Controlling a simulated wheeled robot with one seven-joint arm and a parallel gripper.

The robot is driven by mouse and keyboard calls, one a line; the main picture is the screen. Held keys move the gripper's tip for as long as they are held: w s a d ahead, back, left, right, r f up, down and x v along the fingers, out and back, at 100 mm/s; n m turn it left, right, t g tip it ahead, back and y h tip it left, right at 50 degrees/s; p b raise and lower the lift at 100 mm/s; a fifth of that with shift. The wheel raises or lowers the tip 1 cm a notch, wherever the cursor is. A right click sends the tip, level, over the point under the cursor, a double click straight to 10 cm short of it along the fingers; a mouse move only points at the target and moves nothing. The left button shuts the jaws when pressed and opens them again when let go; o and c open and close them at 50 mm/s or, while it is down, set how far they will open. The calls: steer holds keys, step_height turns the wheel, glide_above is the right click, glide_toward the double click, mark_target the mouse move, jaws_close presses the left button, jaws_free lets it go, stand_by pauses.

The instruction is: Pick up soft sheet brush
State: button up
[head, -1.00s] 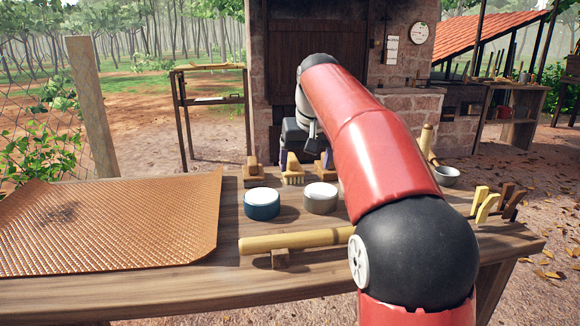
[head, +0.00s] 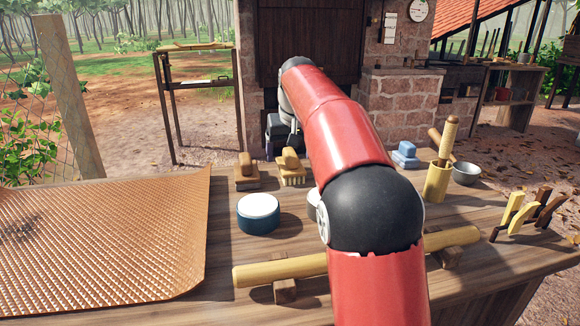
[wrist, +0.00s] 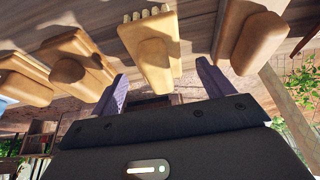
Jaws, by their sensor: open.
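Several wooden brushes stand in a row on the table. In the head view I see a brown brush (head: 247,178) and, to its right, a yellow brush with pale bristle tufts (head: 292,174); my arm hides the rest. In the wrist view the tufted brush (wrist: 152,50) is in the middle, with a smooth brush (wrist: 248,38) to its right and another brush (wrist: 78,68) to its left. I cannot tell which is the soft sheet brush. My gripper (wrist: 162,76) is open, its purple fingers on either side of the tufted brush's handle end, holding nothing.
A blue tub (head: 258,214) stands in front of the brushes. A wooden roller (head: 280,271) lies on supports near the front. A textured brown sheet (head: 110,235) covers the left. A wooden cup (head: 437,182), a blue block (head: 405,156) and a grey bowl (head: 466,174) stand at right.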

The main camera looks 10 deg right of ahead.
mark_target(289, 151)
steer(key=shift+x, duration=1.25)
steer(key=c, duration=1.1)
steer(key=shift+r, duration=0.1)
steer(key=shift+r, duration=4.95)
steer(key=o, duration=0.5)
steer(key=shift+c, duration=0.2)
steer(key=c, duration=0.3)
